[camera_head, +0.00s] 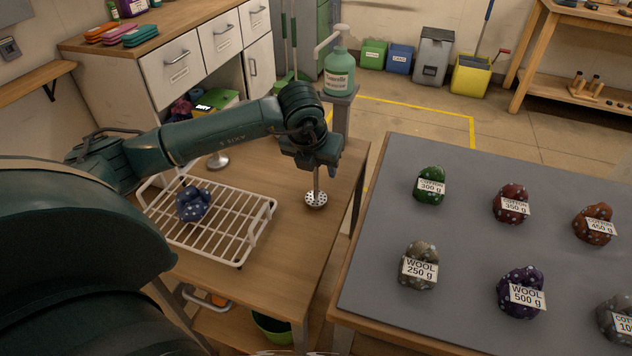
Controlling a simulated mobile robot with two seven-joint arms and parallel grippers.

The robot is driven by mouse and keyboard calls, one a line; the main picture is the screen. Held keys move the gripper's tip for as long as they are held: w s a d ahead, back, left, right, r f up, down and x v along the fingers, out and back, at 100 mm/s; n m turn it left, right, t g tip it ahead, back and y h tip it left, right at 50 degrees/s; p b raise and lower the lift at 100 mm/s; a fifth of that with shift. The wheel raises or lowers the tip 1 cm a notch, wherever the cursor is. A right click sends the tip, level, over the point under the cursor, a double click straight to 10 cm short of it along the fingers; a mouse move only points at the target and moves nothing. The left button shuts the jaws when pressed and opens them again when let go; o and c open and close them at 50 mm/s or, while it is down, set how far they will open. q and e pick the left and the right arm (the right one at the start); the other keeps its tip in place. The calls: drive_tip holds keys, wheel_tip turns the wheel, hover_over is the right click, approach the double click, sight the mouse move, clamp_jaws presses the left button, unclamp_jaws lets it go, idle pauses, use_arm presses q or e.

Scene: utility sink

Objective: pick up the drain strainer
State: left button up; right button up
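The drain strainer (316,199) is a small pale disc with dark holes and a thin upright stem. It is near the right end of the wooden table, to the right of the white rack. My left gripper (317,168) is above it, pointing down, with the top of the stem between its fingers. It looks shut on the stem; the fingertips are small and dark. I cannot tell whether the disc touches the table or hangs just above it.
A white wire rack (252,228) holds a blue speckled bundle (192,204). A silver object (218,161) stands behind the rack. A green pump bottle (339,74) is behind my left gripper. A grey-topped table (465,258) with several labelled bundles is at right, across a gap.

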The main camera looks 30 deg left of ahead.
use_arm(q)
clamp_jaws()
idle(0.3)
